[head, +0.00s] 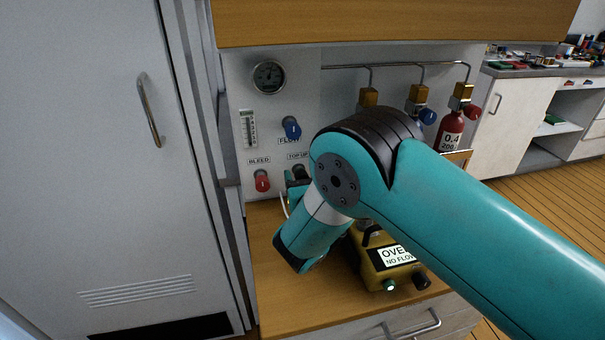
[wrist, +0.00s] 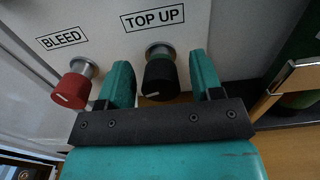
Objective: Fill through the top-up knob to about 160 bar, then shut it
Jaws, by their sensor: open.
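The top-up knob (wrist: 160,76) is black with a green ring behind it and a light pointer mark, under the TOP UP label (wrist: 153,18). My gripper (wrist: 160,80) is open, with one teal finger on each side of the knob and gaps showing between. In the head view the knob (head: 299,171) is partly hidden by my arm. The round pressure gauge (head: 269,77) is at the upper left of the panel; its reading is too small to tell. The red bleed knob (wrist: 72,86) is left of the gripper, and also shows in the head view (head: 262,181).
A blue flow knob (head: 291,127) and a flow tube (head: 248,129) sit above. Piped valves, one blue (head: 428,116), and a red cylinder (head: 451,133) stand right. A yellow box (head: 386,265) is on the wooden counter (head: 290,301) beneath my arm. A tall cabinet (head: 90,150) bounds the left.

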